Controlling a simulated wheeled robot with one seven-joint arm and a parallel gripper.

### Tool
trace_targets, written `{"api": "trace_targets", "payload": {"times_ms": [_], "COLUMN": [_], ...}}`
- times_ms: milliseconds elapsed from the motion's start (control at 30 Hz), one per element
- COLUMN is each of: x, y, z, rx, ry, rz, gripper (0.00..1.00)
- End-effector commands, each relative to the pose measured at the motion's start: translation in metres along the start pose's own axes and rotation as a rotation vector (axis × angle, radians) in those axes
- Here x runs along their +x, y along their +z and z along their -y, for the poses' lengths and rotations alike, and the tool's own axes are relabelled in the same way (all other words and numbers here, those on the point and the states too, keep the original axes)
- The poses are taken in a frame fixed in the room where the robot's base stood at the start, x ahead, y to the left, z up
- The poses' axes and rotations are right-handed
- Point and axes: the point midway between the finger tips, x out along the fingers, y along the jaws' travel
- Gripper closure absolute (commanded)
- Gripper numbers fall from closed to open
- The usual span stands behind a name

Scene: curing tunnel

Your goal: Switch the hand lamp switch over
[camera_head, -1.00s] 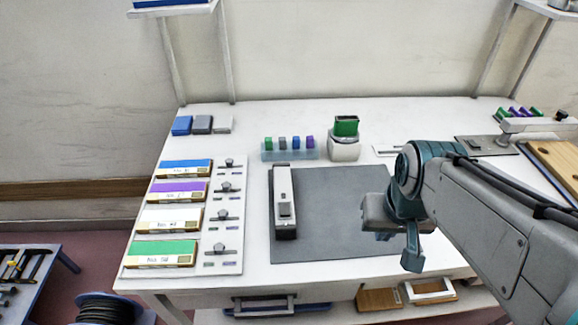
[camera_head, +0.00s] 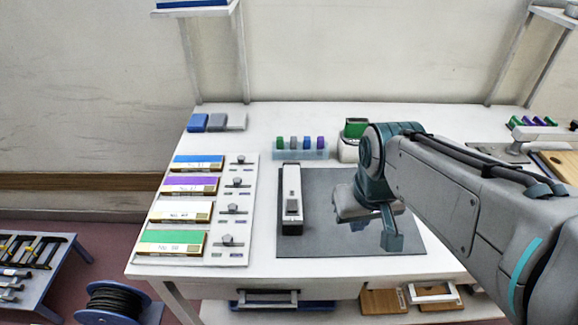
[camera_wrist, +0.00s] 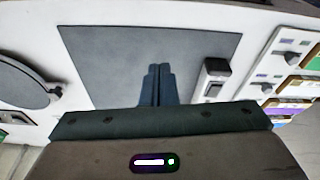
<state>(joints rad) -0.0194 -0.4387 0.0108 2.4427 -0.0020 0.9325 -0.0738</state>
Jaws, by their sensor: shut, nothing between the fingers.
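The hand lamp (camera_head: 291,182) is a long white body with dark sides, lying on the grey mat (camera_head: 333,237). Its switch (camera_head: 292,206) is a small grey and dark patch near the lamp's front end; which way it is set is too small to tell. My gripper is over the mat, to the right of the lamp in the head view and apart from it. In the wrist view my gripper (camera_wrist: 158,70) has its two dark fingers together and empty.
A board with several coloured boxes (camera_head: 183,212) and small knobs lies left of the mat. A clear rack of coloured blocks (camera_head: 300,154) and a white holder with a green top (camera_head: 356,128) stand behind it. The front of the mat is clear.

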Motion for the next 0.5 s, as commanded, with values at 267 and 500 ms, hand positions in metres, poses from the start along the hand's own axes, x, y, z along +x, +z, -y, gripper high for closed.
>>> {"api": "trace_targets", "payload": {"times_ms": [267,500], "x": [-0.032,-0.044], "y": [-0.082,-0.135], "z": [0.040,0.081], "rx": [-0.666,-1.197], "ry": [-0.068,-0.195], "rz": [0.142,0.222], "gripper": [1.00,1.00]}}
